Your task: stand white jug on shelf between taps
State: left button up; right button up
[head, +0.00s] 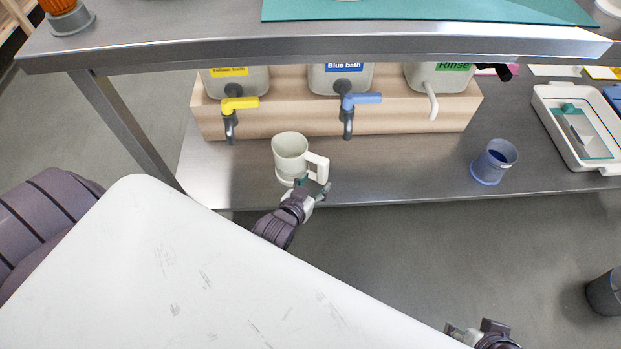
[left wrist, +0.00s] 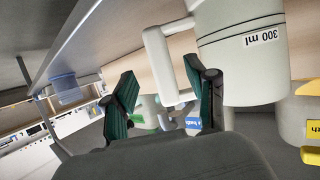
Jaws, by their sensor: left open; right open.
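The white jug (head: 289,160) stands upright on the lower metal shelf (head: 390,172), in front of the wooden riser, between the yellow tap (head: 239,104) and the blue tap (head: 360,99). Its handle points right. My left gripper (head: 309,190) is open at the handle, at the shelf's front edge. In the left wrist view the open fingers (left wrist: 160,95) have the handle (left wrist: 163,68) between them, and the jug body (left wrist: 243,55) shows its "300 ml" label. I cannot tell whether a finger touches it. My right gripper (head: 478,333) is open and empty, low at the picture's bottom edge.
The wooden riser (head: 290,124) carries the bath containers. The upper bench edge (head: 320,48) overhangs. Shelf between jug and cup is clear.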

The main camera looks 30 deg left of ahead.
pick_arm(q)
jog(key=shift+p+v, duration=0.75)
jog(key=shift+v, duration=0.3)
jog(key=v, duration=1.2)
jog(key=shift+r, duration=0.1)
